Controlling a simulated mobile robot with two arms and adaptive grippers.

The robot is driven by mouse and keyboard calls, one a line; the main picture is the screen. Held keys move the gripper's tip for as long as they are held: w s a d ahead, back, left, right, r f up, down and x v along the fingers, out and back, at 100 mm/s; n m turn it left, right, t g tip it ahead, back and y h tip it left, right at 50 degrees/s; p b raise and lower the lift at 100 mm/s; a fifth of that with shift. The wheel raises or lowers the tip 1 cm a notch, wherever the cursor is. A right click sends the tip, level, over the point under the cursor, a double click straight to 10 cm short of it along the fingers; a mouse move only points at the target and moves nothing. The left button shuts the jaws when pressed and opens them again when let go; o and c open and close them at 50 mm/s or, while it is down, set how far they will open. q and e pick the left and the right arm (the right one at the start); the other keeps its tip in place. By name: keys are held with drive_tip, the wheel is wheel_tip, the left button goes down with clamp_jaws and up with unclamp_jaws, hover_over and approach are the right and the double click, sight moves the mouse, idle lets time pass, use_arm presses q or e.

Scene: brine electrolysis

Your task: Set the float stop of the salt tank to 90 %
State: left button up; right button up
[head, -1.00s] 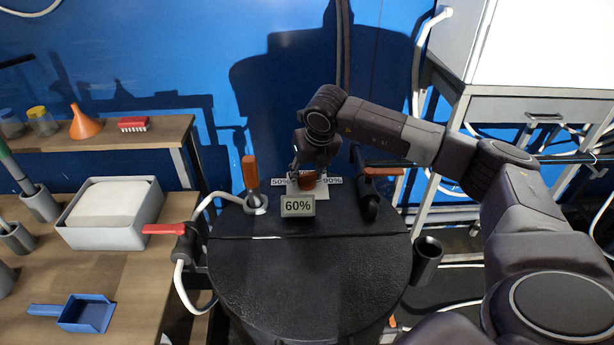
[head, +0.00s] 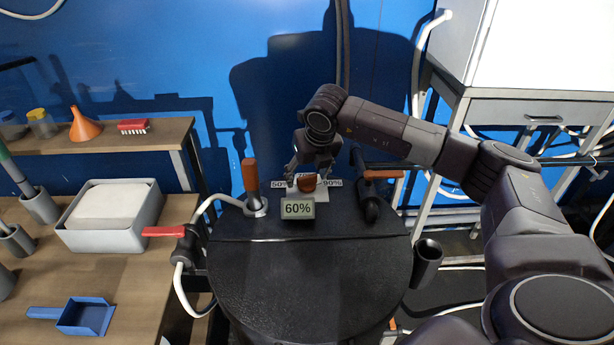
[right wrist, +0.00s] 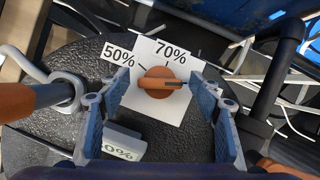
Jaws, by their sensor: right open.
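The float stop is an orange knob (head: 307,184) on a white plate (right wrist: 180,112) on top of the black salt tank (head: 310,270). The right wrist view shows the knob (right wrist: 160,82) with a dark line along its grip, lying nearly crosswise. Labels read 50% (right wrist: 117,54) and 70% (right wrist: 171,51); a 90% label (head: 332,183) shows in the head view. The display (head: 298,208) reads 60%. My right gripper (right wrist: 158,90) is open, its blue-grey fingers on either side of the knob, apart from it. My left gripper is out of view.
An upright orange-handled lever (head: 250,175) stands left of the knob, and a dark valve with an orange handle (head: 383,173) stands right. A workbench (head: 140,265) is further left.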

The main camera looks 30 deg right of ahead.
drive_tip(key=d+v, duration=0.1)
drive_tip(key=v, duration=1)
drive_tip(key=shift+a+r, duration=0.15)
drive_tip(key=shift+a, duration=0.35)
drive_tip(key=shift+s, duration=0.1)
